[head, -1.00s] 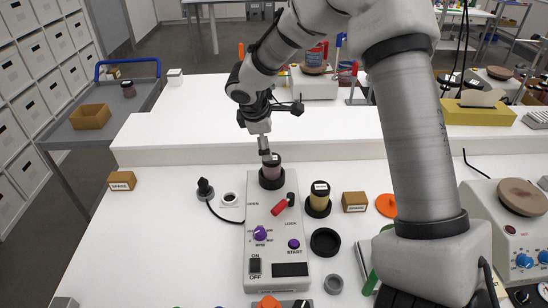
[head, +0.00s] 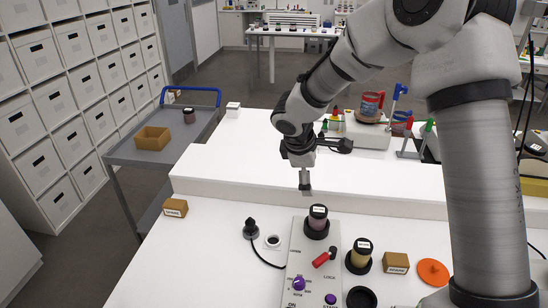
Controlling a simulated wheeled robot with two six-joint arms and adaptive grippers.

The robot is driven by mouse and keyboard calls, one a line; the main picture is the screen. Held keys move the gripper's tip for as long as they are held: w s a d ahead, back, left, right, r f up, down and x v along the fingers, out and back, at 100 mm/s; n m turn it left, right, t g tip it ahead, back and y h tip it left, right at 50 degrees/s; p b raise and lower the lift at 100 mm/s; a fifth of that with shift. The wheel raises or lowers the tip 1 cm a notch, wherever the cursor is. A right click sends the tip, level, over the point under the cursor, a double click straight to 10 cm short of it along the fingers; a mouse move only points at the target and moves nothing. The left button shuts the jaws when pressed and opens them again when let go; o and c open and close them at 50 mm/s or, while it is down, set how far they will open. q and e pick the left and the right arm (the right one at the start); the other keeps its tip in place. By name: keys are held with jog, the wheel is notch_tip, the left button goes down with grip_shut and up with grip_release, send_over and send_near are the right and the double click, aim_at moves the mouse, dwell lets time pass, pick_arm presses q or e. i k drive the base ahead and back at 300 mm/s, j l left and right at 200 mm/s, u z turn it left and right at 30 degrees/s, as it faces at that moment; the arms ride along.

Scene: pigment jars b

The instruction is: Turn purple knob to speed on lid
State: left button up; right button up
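The purple knob (head: 298,283) sits on the left side of a white machine panel (head: 299,240), above the ON label. A purple START button (head: 330,299) is to its right. A red lever (head: 324,258) lies between the OPEN and LOCK labels. A black-lidded jar (head: 317,222) with mauve contents stands upright in the socket at the panel's far end. My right gripper (head: 305,184) points down just above and left of that jar's lid, apart from it and away from the knob. Its narrow fingers look edge-on, so their opening is unclear. My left gripper is out of view.
A second black-lidded jar with yellow contents (head: 361,256) stands right of the panel, beside a small box (head: 396,263) and an orange disc (head: 433,272). A black plug (head: 250,228) with a cable lies left. A raised white ledge (head: 240,190) runs behind.

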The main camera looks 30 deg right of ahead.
aim_at(299, 283)
jog(key=k, duration=1)
